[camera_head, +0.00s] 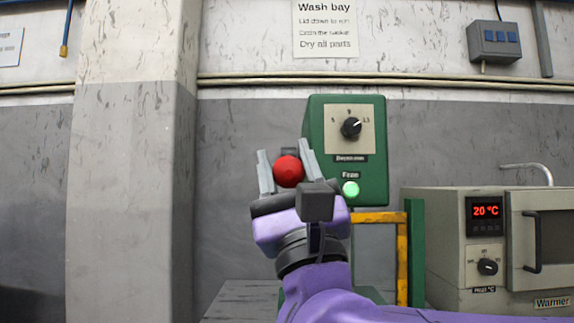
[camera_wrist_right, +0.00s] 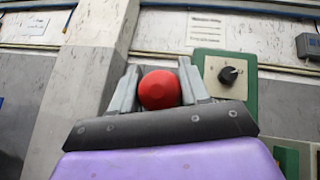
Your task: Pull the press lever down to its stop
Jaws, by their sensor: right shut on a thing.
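The red ball knob (camera_head: 288,171) of the press lever sits between the two grey fingers of my right gripper (camera_head: 286,168) in the head view. My right gripper is shut on the knob, which also shows in the right wrist view (camera_wrist_right: 159,90) between the fingers. The lever's rod is hidden behind the gripper. The green press head (camera_head: 373,150) stands just behind and to the right, with a black dial and a lit green lamp (camera_head: 350,189) labelled "Free". My left gripper is not in view.
A yellow and green frame (camera_head: 402,262) stands below the press head, partly hidden by my right arm. A beige warmer (camera_head: 453,270) reading 20 °C stands at the right. A wall pillar (camera_head: 130,150) is at the left. A grey bench top (camera_head: 238,300) shows at the bottom.

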